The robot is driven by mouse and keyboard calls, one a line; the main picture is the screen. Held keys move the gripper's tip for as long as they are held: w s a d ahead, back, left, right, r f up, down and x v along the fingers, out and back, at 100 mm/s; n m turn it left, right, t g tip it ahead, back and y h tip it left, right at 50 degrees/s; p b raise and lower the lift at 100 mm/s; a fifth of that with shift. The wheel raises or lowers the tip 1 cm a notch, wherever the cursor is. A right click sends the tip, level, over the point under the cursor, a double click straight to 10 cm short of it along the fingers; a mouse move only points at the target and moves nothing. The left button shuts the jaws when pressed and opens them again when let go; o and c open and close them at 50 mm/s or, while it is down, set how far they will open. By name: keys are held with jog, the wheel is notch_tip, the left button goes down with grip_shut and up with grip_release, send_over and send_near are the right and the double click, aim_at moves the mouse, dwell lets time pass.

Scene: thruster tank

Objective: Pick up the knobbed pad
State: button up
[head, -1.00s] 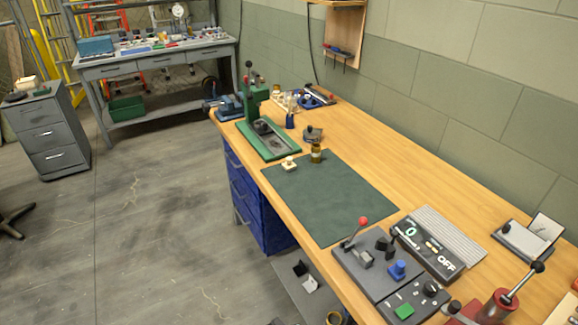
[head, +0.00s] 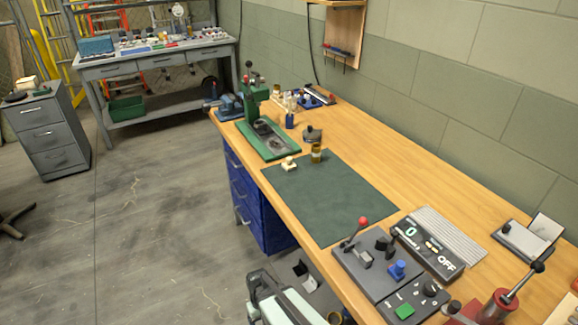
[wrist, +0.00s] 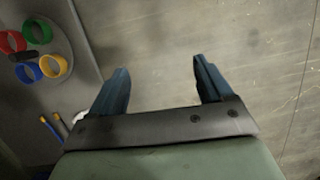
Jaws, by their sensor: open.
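A small cream pad with a knob on top (head: 289,164), which looks like the knobbed pad, lies on the left part of the dark green mat (head: 335,200) on the wooden bench. A small amber jar (head: 316,153) stands to its right. My gripper (wrist: 158,72) is open and empty in the wrist view, with its two dark blue fingers well apart over the bare grey floor. It is far from the pad, which does not show in the wrist view. Part of my pale green arm shows at the bottom of the head view; the fingers cannot be made out there.
A green press (head: 258,125) stands behind the pad. A dark knobbed piece (head: 312,135) sits near the jar. A lever control box (head: 375,262) is at the mat's near end. Coloured rings (wrist: 35,32) lie on a grey surface left of my gripper. Most of the mat is clear.

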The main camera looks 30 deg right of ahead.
jog(key=w+d+r+t, duration=0.3)
jog(key=w+r, duration=1)
jog(key=w, duration=0.2)
jog(key=w+d+r+t, duration=0.2)
jog(key=w+r+t, duration=0.2)
jog(key=w+r, duration=1)
jog(key=w+d+r+t, duration=0.25)
jog(key=w+r, duration=0.55)
jog(key=r, duration=0.5)
notch_tip(320, 180, up, 14)
jog(key=m+g+h, duration=0.2)
send_over(289, 159)
jog(key=s+a, duration=0.1)
jog(key=s, duration=0.3)
jog(key=x, duration=0.8)
jog(key=shift+s+a+f, duration=0.15)
jog(key=shift+s+a, duration=0.1)
jog(key=shift+x, duration=2.65)
jog(key=shift+d, duration=0.15)
jog(key=shift+c, duration=0.5)
